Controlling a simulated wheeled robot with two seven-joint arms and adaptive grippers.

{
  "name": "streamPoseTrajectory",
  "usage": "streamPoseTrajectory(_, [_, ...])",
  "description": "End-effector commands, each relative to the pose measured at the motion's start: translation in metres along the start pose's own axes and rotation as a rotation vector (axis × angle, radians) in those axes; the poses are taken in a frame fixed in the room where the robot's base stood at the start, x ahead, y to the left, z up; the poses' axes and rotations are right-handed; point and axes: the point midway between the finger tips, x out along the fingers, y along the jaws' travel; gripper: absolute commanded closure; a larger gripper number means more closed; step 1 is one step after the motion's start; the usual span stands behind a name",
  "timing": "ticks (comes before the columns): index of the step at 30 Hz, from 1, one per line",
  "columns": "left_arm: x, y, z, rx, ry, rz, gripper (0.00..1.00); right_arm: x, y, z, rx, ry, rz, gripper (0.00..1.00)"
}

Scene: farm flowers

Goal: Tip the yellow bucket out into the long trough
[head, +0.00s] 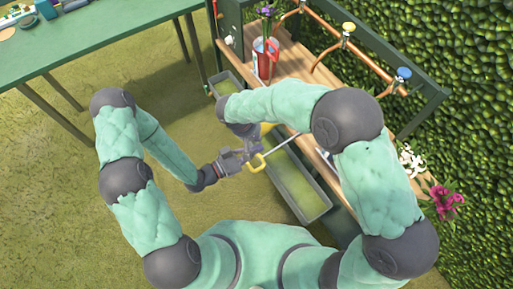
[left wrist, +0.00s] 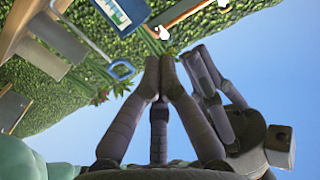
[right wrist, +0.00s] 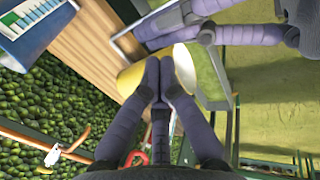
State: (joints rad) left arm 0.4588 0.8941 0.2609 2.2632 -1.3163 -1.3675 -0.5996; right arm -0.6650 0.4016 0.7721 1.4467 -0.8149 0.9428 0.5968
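The yellow bucket (right wrist: 130,78) is tilted, its pale open mouth facing the long trough (right wrist: 212,70) in the right wrist view. My right gripper (right wrist: 158,66) has its fingertips together at the bucket's rim. In the head view my right arm hides most of the bucket. The grey long trough (head: 318,207) lies below, greenish inside. I cannot make out the bucket's contents.
A smaller trough (head: 228,82) stands beyond. White flowers (head: 411,160) and pink flowers (head: 444,203) are at the right. A green table (head: 100,38) is at upper left.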

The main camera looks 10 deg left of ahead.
Motion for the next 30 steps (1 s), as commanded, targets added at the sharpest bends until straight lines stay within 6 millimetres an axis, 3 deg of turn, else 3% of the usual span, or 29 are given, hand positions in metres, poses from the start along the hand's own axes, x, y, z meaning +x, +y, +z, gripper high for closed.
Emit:
streamPoseTrajectory(6, [-0.0076,0.0015,0.0129,-0.001,0.000,-0.002,1.00,0.0001,0.0000,0.0000,0.000,0.000,0.000,1.00])
streamPoseTrajectory(13, [-0.0075,0.0017,0.0128,0.000,0.000,-0.001,1.00,0.0000,0.0000,0.0000,0.000,0.000,0.000,1.00])
streamPoseTrajectory(18, [-0.0075,0.0017,0.0128,0.000,0.000,-0.001,1.00,0.0001,0.0000,0.0000,0.000,0.000,0.000,0.53])
streamPoseTrajectory(30, [-0.0075,0.0018,0.0128,-0.001,0.000,-0.001,1.00,-0.0031,0.0001,-0.0004,0.000,0.001,0.000,0.52])
